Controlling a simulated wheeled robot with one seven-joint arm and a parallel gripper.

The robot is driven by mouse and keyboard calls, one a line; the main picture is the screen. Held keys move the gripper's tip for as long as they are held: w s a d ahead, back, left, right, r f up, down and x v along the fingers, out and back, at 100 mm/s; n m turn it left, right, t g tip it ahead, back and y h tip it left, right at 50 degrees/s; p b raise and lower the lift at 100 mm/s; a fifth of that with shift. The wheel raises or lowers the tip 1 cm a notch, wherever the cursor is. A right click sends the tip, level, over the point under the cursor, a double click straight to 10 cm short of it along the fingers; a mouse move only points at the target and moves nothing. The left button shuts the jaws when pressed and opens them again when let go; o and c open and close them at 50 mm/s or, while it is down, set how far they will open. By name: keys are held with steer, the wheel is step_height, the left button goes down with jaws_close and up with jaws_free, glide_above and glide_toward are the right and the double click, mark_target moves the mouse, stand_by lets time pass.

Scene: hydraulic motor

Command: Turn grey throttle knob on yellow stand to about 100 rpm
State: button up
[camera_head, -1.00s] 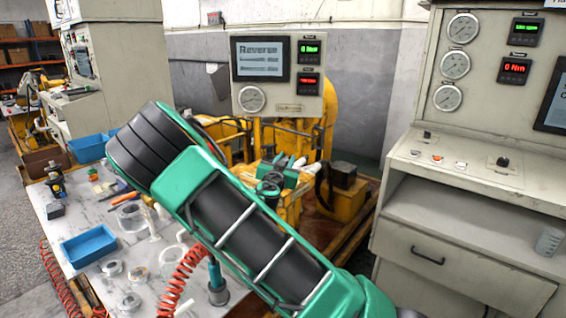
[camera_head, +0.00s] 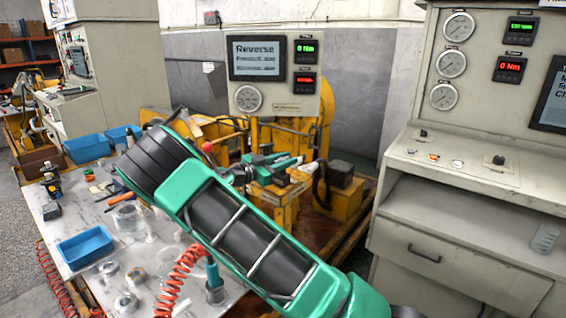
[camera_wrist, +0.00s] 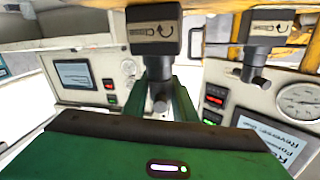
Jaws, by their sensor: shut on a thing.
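My teal gripper (camera_head: 306,168) reaches over the yellow stand (camera_head: 283,212), with its pale fingers pointing right toward a black control block (camera_head: 342,170). The wrist view shows the block (camera_wrist: 153,28) with a curved-arrow label. A dark grey knob (camera_wrist: 160,86) hangs from it in that view, between the two green fingers of my gripper (camera_wrist: 160,100). The gripper is shut on this knob. A second labelled block (camera_wrist: 268,26) with its own dark knob (camera_wrist: 250,74) is beside it, apart from my gripper. In the head view the held knob is too small to make out.
A console screen (camera_head: 257,58) reads Reverse, with a gauge (camera_head: 248,98) and a green readout (camera_head: 306,50). A larger control cabinet (camera_head: 480,140) stands right. The left bench (camera_head: 140,265) carries blue bins (camera_head: 85,246) and small parts. A red ball (camera_head: 208,147) is near my arm.

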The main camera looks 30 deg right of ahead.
steer(key=shift+w+a+g, duration=0.1)
steer(key=shift+g, duration=0.3)
steer(key=o, duration=1)
steer(key=a, duration=0.7)
steer(key=s+a, duration=0.1)
steer(key=a, duration=0.2)
steer(key=shift+a+f, duration=0.1)
steer(key=shift+a, duration=0.25)
steer(key=shift+s, duration=0.1)
